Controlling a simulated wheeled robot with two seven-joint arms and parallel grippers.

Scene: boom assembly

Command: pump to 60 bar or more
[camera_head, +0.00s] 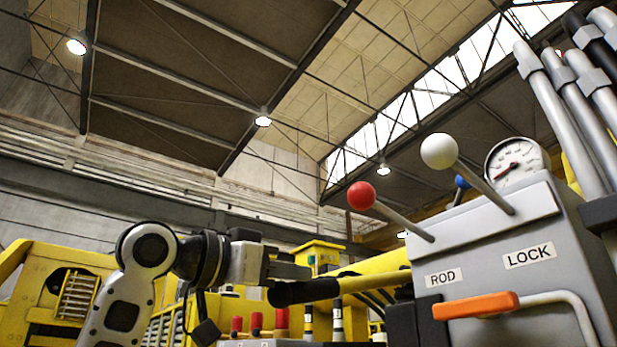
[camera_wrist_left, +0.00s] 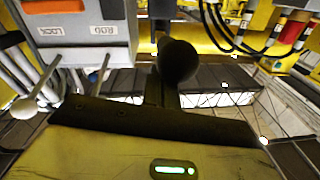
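The pump lever is a yellow bar (camera_head: 372,283) with a black grip (camera_head: 300,292), lying almost level in the head view. My left gripper (camera_head: 292,271) is at the grip, with its fingers just above and behind it. In the left wrist view the round end of the black grip (camera_wrist_left: 178,61) sits at my dark fingers (camera_wrist_left: 160,88); whether they are closed around it is hidden. The pressure gauge (camera_head: 517,160) has a white round dial on top of the grey control box, its needle pointing to the lower left; its numbers are too small to read. My right gripper is not in view.
The grey control box (camera_head: 560,235) carries a red-knobbed lever (camera_head: 362,196), a white-knobbed lever (camera_head: 439,151), ROD and LOCK labels and an orange handle (camera_head: 476,306). Red-capped fittings (camera_head: 282,318) stand below the grip. Grey pipes (camera_head: 565,115) rise at the right.

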